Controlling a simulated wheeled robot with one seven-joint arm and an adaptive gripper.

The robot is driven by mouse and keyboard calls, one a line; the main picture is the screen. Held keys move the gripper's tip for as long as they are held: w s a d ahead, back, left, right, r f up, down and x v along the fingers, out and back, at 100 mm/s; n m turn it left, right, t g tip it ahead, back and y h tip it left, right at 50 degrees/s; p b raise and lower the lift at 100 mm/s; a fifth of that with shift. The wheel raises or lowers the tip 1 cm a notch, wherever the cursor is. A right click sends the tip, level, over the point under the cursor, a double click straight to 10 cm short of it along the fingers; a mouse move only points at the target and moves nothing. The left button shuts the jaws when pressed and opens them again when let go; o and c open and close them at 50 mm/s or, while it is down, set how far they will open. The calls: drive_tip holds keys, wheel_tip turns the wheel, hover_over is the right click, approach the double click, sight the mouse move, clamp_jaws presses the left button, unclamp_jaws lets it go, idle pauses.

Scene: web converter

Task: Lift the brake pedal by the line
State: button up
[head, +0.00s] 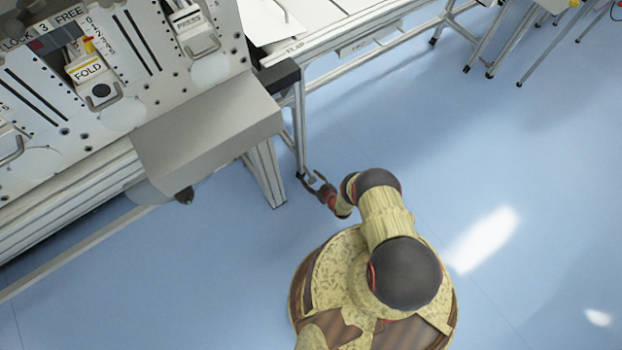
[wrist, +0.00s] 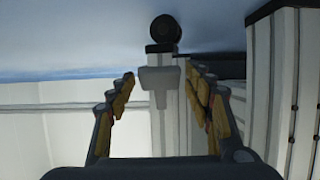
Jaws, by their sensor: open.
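My gripper (head: 309,177) is open, low beside the foot of a frame leg at the line's right end. In the wrist view its two fingers (wrist: 159,73) stand apart on either side of a pale grey T-shaped piece (wrist: 159,81), which looks like the brake pedal. The piece lies in front of a grey post. Neither finger visibly touches it, and I cannot tell its exact depth between them. In the head view a small grey piece (head: 311,181) shows between the fingers, too small to make out well.
The aluminium leg (head: 299,130) stands close to my gripper, with a thicker leg (head: 265,175) to its left. A grey cover (head: 207,125) of the machine overhangs at upper left. A round black part (wrist: 165,32) sits at the post's end. Blue floor (head: 540,170) is clear to the right.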

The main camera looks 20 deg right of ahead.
drive_tip(key=shift+c, duration=1.2)
clamp_jaws()
